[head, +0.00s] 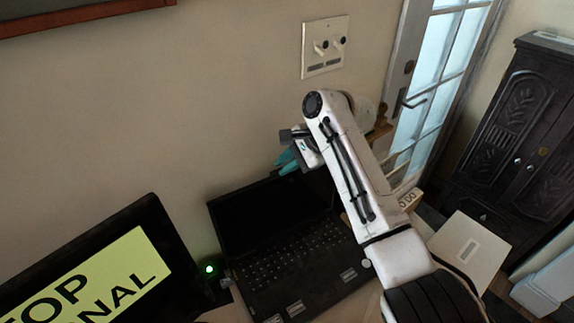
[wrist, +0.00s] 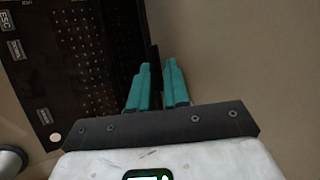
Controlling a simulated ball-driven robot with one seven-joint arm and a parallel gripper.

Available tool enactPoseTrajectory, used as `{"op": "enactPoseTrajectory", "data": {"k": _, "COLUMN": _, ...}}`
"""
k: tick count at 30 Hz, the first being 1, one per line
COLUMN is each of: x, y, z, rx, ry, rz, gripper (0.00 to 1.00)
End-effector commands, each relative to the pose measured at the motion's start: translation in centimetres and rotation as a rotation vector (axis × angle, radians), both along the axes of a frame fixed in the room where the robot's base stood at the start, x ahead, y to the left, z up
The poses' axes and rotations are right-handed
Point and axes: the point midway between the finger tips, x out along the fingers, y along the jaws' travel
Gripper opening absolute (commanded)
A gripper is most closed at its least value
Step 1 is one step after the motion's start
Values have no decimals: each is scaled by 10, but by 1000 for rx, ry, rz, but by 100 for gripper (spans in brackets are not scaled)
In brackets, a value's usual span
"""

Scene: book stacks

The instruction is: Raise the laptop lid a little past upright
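The black laptop stands in the middle of the head view, with its keyboard (head: 298,257) toward me and its lid (head: 262,214) raised, screen dark. The lid's exact angle is hard to judge. My gripper (head: 287,161) is at the lid's top edge, toward its right end, its teal fingers partly hidden by my arm. In the wrist view the keyboard (wrist: 92,62) lies to the left. My gripper (wrist: 156,72) has a narrow gap between its fingers, with a thin dark strip there, likely the lid's edge. I cannot tell whether they clamp it.
A dark sign (head: 108,272) with a yellow face stands left of the laptop, beside a green light (head: 210,269). A wall plate (head: 325,46) is on the wall behind. A pale box-like object (head: 469,252) lies to the right, near a dark carved cabinet (head: 520,135).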

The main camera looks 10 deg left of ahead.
Motion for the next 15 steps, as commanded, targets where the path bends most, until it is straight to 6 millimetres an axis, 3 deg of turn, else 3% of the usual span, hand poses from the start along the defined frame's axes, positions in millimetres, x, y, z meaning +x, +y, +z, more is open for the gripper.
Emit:
{"op": "enactPoseTrajectory", "data": {"k": 4, "x": 0, "y": 0, "z": 0, "rx": -2, "ry": 2, "rz": 0, "gripper": 30}}
{"op": "enactPoseTrajectory", "data": {"k": 15, "x": -1, "y": -6, "z": 4, "rx": -3, "ry": 4, "rz": -1, "gripper": 31}}
